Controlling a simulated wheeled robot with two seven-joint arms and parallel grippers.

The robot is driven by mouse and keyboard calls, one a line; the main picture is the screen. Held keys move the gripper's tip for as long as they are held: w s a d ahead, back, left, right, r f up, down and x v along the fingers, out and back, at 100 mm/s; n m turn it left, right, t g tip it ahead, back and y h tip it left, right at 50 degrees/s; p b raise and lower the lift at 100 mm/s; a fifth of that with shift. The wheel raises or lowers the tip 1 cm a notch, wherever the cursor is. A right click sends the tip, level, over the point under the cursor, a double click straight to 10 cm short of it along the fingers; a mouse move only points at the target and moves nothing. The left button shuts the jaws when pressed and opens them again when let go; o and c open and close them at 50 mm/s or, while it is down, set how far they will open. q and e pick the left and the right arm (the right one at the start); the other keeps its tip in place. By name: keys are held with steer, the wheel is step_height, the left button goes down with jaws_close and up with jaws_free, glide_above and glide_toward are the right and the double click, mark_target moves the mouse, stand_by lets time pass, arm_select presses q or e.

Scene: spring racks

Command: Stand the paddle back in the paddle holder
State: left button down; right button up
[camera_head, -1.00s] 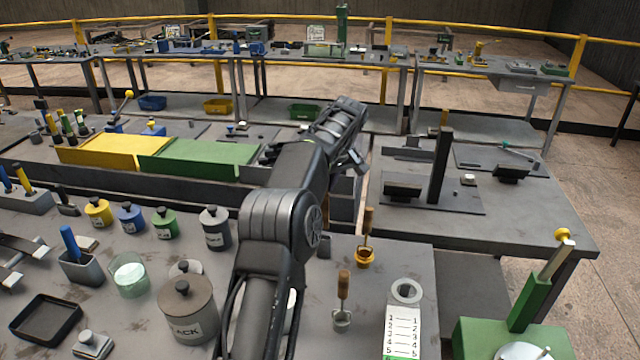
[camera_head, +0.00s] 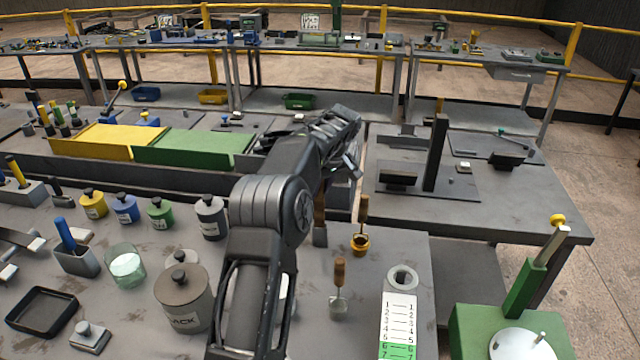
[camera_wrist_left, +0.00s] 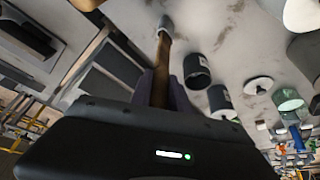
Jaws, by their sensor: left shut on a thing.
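The paddle (camera_wrist_left: 161,62) is a brown wooden shaft held between the two fingers of my left gripper (camera_wrist_left: 161,88) in the left wrist view. The shaft runs away from the fingers to a grey end piece. In the head view, part of this brown shaft (camera_head: 319,203) shows just right of my left arm, upright above a dark grey piece (camera_head: 320,237) on the table. I cannot tell whether that grey piece is the paddle holder or the paddle's own end. My arm hides most of the grip in the head view. My right gripper is not in view.
A large lidded pot (camera_head: 183,300) and a dark grey jar (camera_head: 211,217) stand left of my arm. A numbered white strip (camera_head: 399,325) lies to the right.

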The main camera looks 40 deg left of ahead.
mark_target(320, 204)
arm_select(q)
steer(key=shift+f+b, duration=1.6)
steer(key=shift+f, duration=0.9)
steer(key=shift+f+b, duration=0.45)
steer(key=shift+f, duration=0.1)
steer(key=c, duration=1.2)
jaws_free()
steer(key=shift+o, duration=0.2)
steer(key=b+v, duration=0.1)
steer(key=v, duration=0.6)
steer(key=shift+r+b, duration=0.3)
steer(key=shift+r, duration=0.05)
steer(key=shift+d, duration=0.1)
